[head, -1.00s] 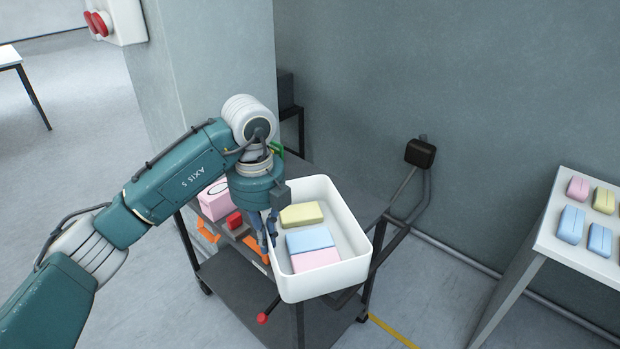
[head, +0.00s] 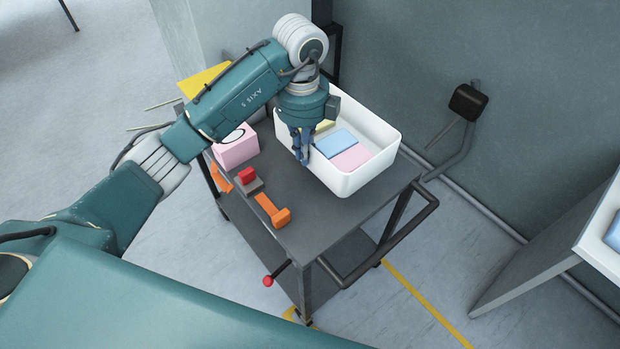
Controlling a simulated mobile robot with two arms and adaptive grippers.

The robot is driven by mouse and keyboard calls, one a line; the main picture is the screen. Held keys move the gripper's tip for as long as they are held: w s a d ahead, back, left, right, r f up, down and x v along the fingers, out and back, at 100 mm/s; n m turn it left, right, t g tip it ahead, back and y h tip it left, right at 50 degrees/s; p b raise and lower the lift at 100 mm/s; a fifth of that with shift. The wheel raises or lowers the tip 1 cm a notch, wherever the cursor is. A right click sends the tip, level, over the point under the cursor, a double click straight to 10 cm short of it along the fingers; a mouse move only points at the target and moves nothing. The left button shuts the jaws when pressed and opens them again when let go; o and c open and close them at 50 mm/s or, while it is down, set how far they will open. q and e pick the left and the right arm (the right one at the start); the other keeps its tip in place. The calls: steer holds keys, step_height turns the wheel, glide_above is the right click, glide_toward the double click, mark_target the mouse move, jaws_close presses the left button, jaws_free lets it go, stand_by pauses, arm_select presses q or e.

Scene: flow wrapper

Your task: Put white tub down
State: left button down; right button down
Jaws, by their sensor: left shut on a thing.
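The white tub (head: 372,183) is over the right part of the dark cart's top (head: 318,222), and its base looks to be on or just above that surface. Inside it lie a blue pack (head: 337,142), a pink pack (head: 351,158) and a partly hidden yellow pack (head: 324,126). My left gripper (head: 303,160) points down at the tub's left wall and is shut on it. The gripper and wrist hide the tub's far left part. My right gripper is not in view.
On the cart top, left of the tub, are a pink box (head: 236,148), a red-and-grey item (head: 247,178) and an orange tool (head: 270,208). The cart has a push handle (head: 398,240) at right. A table (head: 575,235) stands at far right.

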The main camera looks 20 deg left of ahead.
arm_select(q)
step_height(320, 180, down, 13)
steer(key=shift+r+p, duration=0.1)
steer(key=shift+p, duration=1)
steer(key=shift+w+f, duration=0.15)
steer(key=shift+f, duration=0.4)
steer(key=c, duration=2.3)
jaws_free()
steer(key=shift+f, duration=0.2)
steer(key=o, duration=0.4)
